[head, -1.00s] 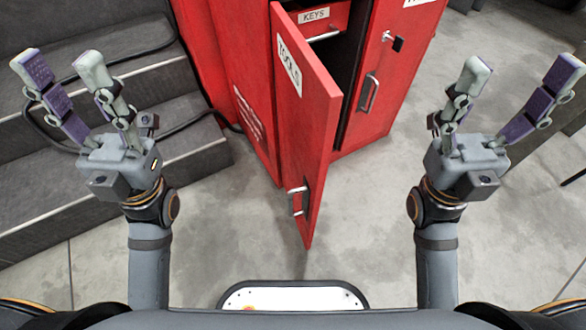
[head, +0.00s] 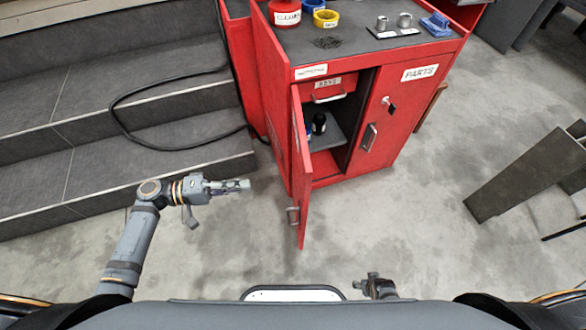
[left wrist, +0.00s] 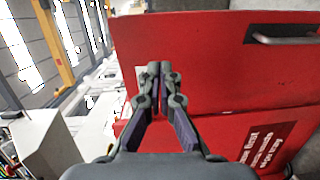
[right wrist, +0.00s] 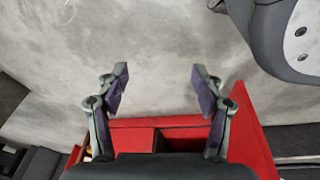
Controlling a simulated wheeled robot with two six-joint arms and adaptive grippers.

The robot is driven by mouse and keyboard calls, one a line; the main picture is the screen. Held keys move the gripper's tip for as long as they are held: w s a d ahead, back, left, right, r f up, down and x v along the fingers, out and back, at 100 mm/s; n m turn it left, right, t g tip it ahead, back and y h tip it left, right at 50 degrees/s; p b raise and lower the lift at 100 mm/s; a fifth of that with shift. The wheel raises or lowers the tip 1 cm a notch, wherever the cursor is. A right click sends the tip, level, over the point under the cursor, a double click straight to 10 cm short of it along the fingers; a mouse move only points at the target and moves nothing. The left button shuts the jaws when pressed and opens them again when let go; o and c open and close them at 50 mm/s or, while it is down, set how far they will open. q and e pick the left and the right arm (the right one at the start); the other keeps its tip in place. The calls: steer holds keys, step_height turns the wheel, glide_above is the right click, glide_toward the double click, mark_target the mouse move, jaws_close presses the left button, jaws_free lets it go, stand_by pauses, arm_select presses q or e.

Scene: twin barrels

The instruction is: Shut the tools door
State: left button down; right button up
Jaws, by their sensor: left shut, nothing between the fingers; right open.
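The tools door (head: 300,170) is the red left door of the cabinet in the head view. In the left wrist view my shut fingers (left wrist: 160,70) are in front of a red panel with a handle (left wrist: 282,39), apparently this door. My right gripper (right wrist: 157,73) is open and empty. In the head view my body hides part of it (head: 372,281).
The red cabinet (head: 400,110) has a closed parts door (head: 385,125), an open compartment with a bottle (head: 319,123), and cups and tools on top. Grey steps (head: 190,150) with a black cable are at left. A dark slanted panel (head: 530,170) is at right. Floor between is clear.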

arm_select(q)
steer(key=s+r+h, duration=0.1)
steer(key=r, duration=0.1)
glide_toward(303, 182)
steer(key=shift+g, duration=0.4)
steer(key=d, duration=0.6)
steer(key=shift+w+d+r, duration=0.35)
steer(key=shift+w+d, duration=0.05)
arm_select(e)
steer(key=shift+g, duration=0.5)
steer(key=s, duration=0.4)
steer(key=shift+d+f, duration=0.2)
steer(key=shift+f, duration=0.2)
